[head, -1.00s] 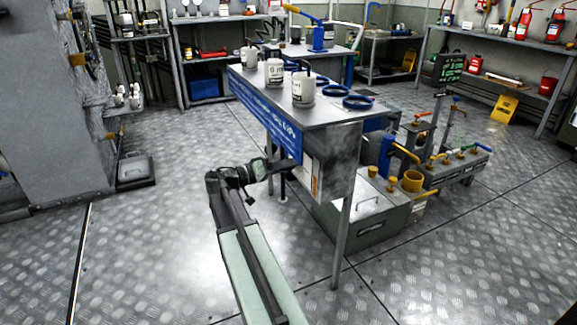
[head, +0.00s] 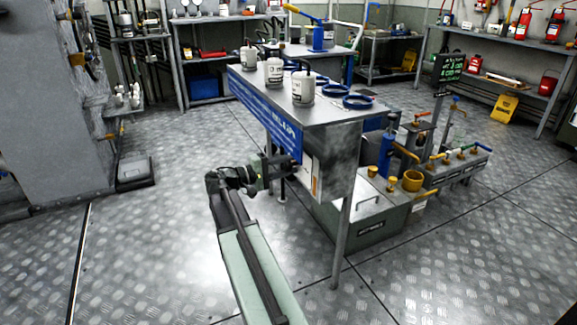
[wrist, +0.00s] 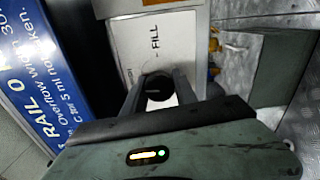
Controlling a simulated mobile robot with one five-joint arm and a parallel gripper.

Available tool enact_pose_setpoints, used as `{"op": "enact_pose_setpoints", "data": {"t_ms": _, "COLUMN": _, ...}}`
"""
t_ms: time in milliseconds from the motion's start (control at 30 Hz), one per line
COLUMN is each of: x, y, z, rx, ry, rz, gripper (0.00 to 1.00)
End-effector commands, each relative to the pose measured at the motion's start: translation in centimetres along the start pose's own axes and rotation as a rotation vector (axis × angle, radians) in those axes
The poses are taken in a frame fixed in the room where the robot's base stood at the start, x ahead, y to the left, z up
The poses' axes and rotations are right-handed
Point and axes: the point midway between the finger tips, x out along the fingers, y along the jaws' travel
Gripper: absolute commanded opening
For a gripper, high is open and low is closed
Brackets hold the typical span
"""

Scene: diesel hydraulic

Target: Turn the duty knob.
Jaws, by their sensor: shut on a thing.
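The duty knob (wrist: 159,88) is a dark round knob on a white plate (wrist: 160,48), which has a "FILL" marking. In the wrist view my gripper (wrist: 159,86) has one finger on each side of the knob and is shut on it. The fingers hide the knob's sides, and I cannot read its pointer. In the head view my gripper (head: 290,163) reaches to the white plate (head: 312,178) under the near end of a metal bench. The knob cannot be made out there.
A blue sign (head: 264,118) with white text hangs along the bench (head: 335,110), close to my gripper. White canisters (head: 303,90) and blue rings (head: 357,102) stand on top. A grey-green box (head: 365,218) stands below.

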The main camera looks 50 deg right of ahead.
Motion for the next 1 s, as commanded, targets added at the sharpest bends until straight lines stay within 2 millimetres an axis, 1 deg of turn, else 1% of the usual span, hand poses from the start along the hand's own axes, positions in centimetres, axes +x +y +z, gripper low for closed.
{"op": "enact_pose_setpoints", "data": {"t_ms": 300, "x": -0.2, "y": -0.04, "z": -0.17, "rx": -0.094, "ry": 0.006, "rz": 0.0, "gripper": 0.0}}
{"op": "enact_pose_setpoints", "data": {"t_ms": 767, "x": -0.23, "y": -0.04, "z": -0.2, "rx": -0.107, "ry": 0.007, "rz": 0.0, "gripper": 0.0}}
{"op": "enact_pose_setpoints", "data": {"t_ms": 800, "x": -0.23, "y": -0.04, "z": -0.2, "rx": -0.107, "ry": 0.007, "rz": 0.0, "gripper": 0.37}}
{"op": "enact_pose_setpoints", "data": {"t_ms": 867, "x": -0.23, "y": -0.04, "z": -0.19, "rx": -0.106, "ry": 0.006, "rz": 0.0, "gripper": 0.53}}
{"op": "enact_pose_setpoints", "data": {"t_ms": 900, "x": -0.21, "y": -0.04, "z": -0.17, "rx": -0.106, "ry": 0.006, "rz": 0.0, "gripper": 0.56}}
{"op": "enact_pose_setpoints", "data": {"t_ms": 1000, "x": -0.16, "y": -0.03, "z": -0.13, "rx": -0.106, "ry": 0.005, "rz": 0.0, "gripper": 0.56}}
